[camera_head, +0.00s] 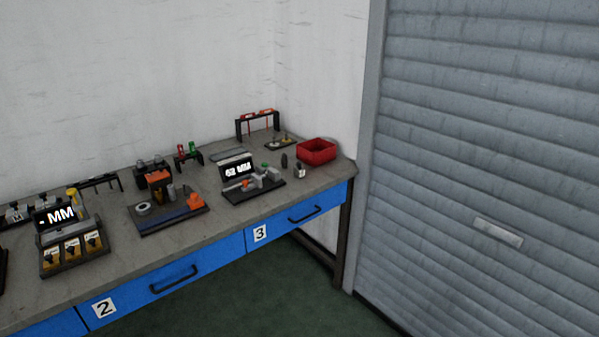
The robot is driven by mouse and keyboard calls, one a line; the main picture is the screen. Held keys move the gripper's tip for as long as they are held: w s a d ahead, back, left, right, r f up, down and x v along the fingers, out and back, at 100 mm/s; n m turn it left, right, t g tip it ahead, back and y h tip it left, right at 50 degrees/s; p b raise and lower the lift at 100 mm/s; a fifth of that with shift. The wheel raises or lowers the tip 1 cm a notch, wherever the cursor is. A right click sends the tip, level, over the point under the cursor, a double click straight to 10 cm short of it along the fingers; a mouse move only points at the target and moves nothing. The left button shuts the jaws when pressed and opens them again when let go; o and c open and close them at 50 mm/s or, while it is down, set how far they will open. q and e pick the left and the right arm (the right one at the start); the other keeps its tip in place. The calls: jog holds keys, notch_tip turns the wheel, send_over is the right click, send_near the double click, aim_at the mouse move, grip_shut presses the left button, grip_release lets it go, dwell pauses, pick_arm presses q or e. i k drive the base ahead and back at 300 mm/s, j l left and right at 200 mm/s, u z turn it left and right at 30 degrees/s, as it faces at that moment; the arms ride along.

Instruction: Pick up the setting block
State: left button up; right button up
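No gripper of mine shows in the head view. I cannot tell for sure which item is the setting block. A small light-grey metal block (299,171) stands on the bench just left of the red bin and could be it. A dark upright piece (284,160) stands beside it. Left of these, a black-based fixture (262,190) carries grey metal parts and a display (238,169) that seems to read "62 MM".
The grey workbench (205,234) has blue drawers marked 2 and 3. A red bin (317,150) stands at its right end. An orange-topped fixture (167,212), a display stand (73,247) and a dark rack (257,122) also stand there. A roller shutter (480,150) is at right.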

aim_at(298, 171)
jog(key=i+l+z, duration=0.2)
jog(key=i+l, duration=0.8)
jog(key=i, duration=0.05)
